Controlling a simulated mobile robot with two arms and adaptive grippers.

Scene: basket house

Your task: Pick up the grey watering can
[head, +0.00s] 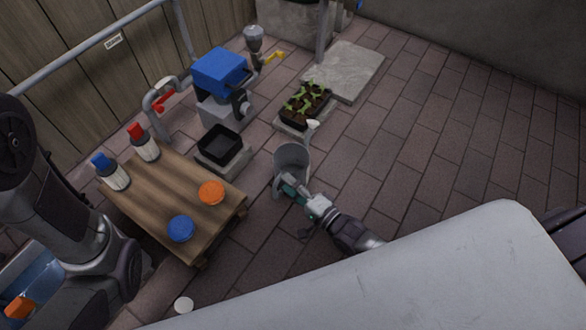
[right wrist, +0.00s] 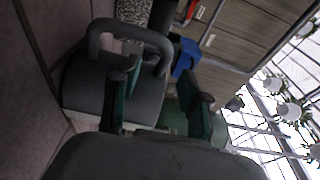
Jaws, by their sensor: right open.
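The grey watering can (head: 291,156) stands on the brick paving in the middle of the head view, its spout pointing toward the seedling tray. My right gripper (head: 291,190) is at the can's near side, open. In the right wrist view the can (right wrist: 84,84) fills the left, with its looped handle (right wrist: 130,29) at the top. The open green fingers of my right gripper (right wrist: 163,85) are close to the can; one overlaps its body and handle in this view. I cannot tell whether they touch. My left arm shows at the left of the head view, but its gripper does not.
A wooden table (head: 158,187) left of the can holds an orange lid (head: 211,192), a blue lid (head: 180,229) and two bottles. A black tray (head: 219,145) and a seedling tray (head: 304,104) stand beyond. Paving on the right is clear.

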